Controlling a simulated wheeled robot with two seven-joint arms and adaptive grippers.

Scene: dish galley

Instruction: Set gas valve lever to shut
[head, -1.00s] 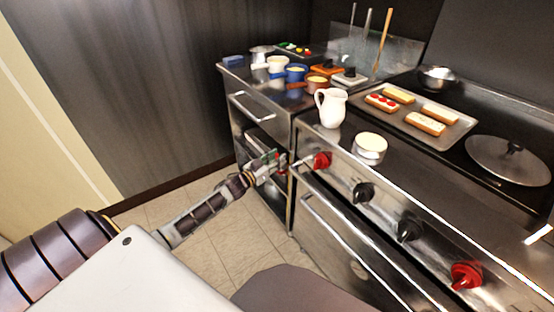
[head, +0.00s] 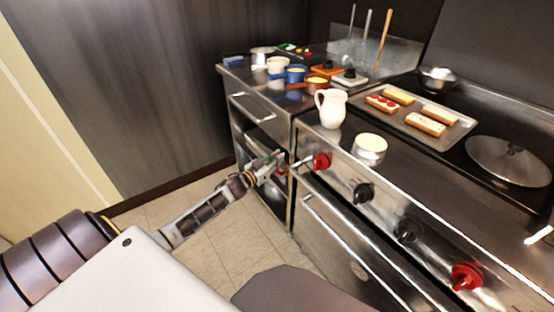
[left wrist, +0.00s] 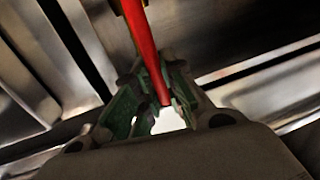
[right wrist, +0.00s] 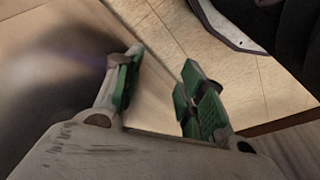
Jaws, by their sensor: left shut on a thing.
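The red gas valve lever (left wrist: 146,50) runs down from the top of the left wrist view to between the green pads of my left gripper (left wrist: 160,88). That gripper is shut on the lever. In the head view my left gripper (head: 277,162) is at the left end of the stove front, beside a red knob (head: 321,161). There the lever is mostly hidden by the gripper, and its exact angle cannot be told. My right gripper (right wrist: 160,75) is open and empty in the right wrist view, with tiled floor beyond it.
The stove front carries black knobs (head: 363,193) and another red knob (head: 466,276) above an oven handle (head: 335,235). A white pitcher (head: 331,108), a round tin (head: 369,148) and a tray (head: 458,130) of pastries stand on top. The floor (head: 215,245) is clear.

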